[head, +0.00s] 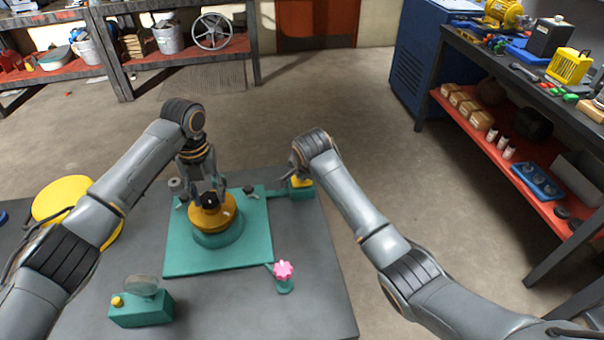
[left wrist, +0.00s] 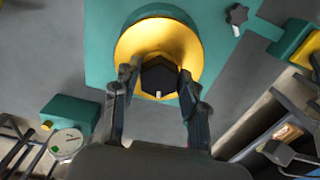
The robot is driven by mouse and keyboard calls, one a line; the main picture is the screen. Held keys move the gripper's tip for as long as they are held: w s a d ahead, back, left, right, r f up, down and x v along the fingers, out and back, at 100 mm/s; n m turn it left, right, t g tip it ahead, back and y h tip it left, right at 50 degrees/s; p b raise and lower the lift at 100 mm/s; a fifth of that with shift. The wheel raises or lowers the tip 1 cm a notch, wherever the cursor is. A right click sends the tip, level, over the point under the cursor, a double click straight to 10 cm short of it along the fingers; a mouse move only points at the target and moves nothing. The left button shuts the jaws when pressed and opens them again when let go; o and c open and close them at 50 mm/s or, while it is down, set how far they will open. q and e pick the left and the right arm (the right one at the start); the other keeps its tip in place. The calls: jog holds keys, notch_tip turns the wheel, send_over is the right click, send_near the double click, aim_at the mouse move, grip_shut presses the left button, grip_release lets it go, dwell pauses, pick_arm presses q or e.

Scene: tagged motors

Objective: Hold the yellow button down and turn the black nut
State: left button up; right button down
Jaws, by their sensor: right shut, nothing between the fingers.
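The black nut (left wrist: 158,75) is a dark hexagonal piece on top of the round yellow motor (head: 226,215), which sits on a teal base. My left gripper (head: 208,196) points down over the motor, its fingers spread on either side of the nut; contact with the nut is unclear. The yellow button (head: 302,183) is on a small teal box at the plate's right corner; it also shows in the left wrist view (left wrist: 306,50). My right gripper (head: 296,172) is shut and empty at the button, partly covering it; whether the button is pressed cannot be told.
A pink knob (head: 284,270) stands at the teal plate's (head: 190,258) near right corner. A teal box (head: 142,308) with a gauge and small yellow knob is at the near left. A yellow disc (head: 64,198) lies partly behind my left arm.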

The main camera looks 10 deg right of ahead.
pick_arm(q)
jog(key=shift+c, duration=1.2)
pick_arm(e)
jog(key=shift+s+f, duration=0.1)
jog(key=shift+f, duration=0.05)
pick_arm(q)
jog(key=n, duration=0.8)
jog(key=shift+s+a+f, duration=0.1)
jog(key=o, duration=1.2)
jog(key=m, duration=0.3)
jog(key=shift+m, duration=0.4)
jog(key=m, duration=0.5)
